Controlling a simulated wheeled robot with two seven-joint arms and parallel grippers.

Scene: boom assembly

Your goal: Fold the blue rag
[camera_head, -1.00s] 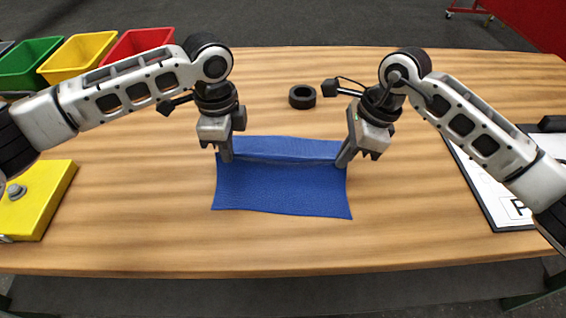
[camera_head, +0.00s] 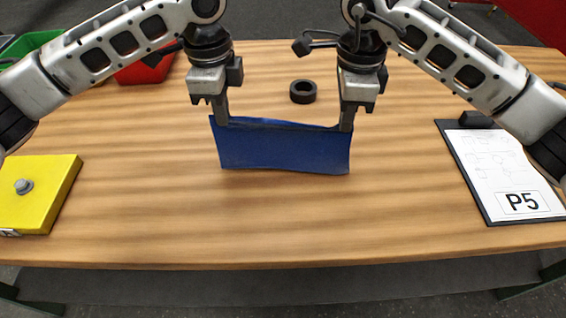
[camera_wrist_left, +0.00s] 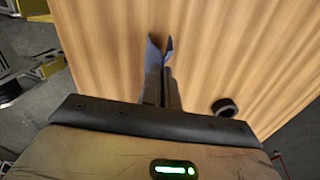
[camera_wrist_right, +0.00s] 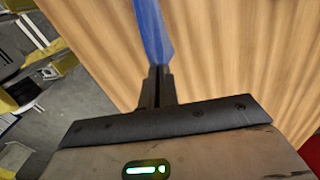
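The blue rag (camera_head: 283,147) hangs between my two grippers in the middle of the head view, its upper edge stretched between them. My left gripper (camera_head: 222,120) is shut on its upper left corner. My right gripper (camera_head: 346,127) is shut on its upper right corner. In the left wrist view a bit of the rag (camera_wrist_left: 155,54) shows at the closed fingertips (camera_wrist_left: 160,75). In the right wrist view the rag (camera_wrist_right: 152,30) runs out from the closed fingertips (camera_wrist_right: 159,72). I cannot tell whether its lower edge touches the table.
A black ring (camera_head: 303,91) lies behind the rag. A clipboard with a P5 sheet (camera_head: 505,175) lies at the right, a yellow block with a grey knob (camera_head: 45,195) at the left. A red bin (camera_head: 145,70) and a green bin (camera_head: 30,43) stand back left. The table front is clear.

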